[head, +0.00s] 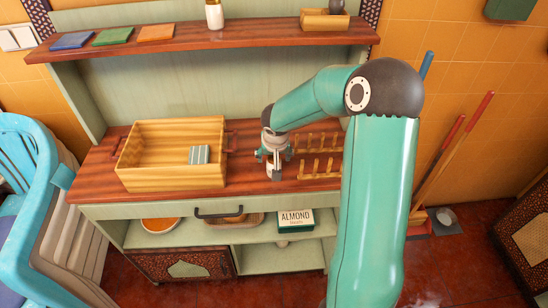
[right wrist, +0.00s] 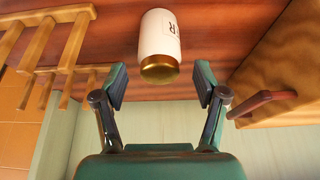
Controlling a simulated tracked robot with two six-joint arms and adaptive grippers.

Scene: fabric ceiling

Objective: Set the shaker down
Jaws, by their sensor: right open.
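The shaker (right wrist: 160,40) is white with dark lettering and a gold cap. In the right wrist view it is just beyond my fingertips, cap end toward me, against the wooden counter (right wrist: 220,25). It appears to stand on the counter. My right gripper (right wrist: 160,82) is open, with a finger to either side of the cap and visible gaps between. In the head view my right gripper (head: 273,160) is low over the counter, between the wooden box and the pegged rack, and mostly hides the shaker. My left gripper is not in view.
The wooden box (head: 135,175) with red handles, holding a striped block (head: 199,155), is left of the gripper. The pegged rack (head: 320,170) is close on its right. An upper shelf (head: 180,38) bears coloured tiles and a white bottle (head: 214,15).

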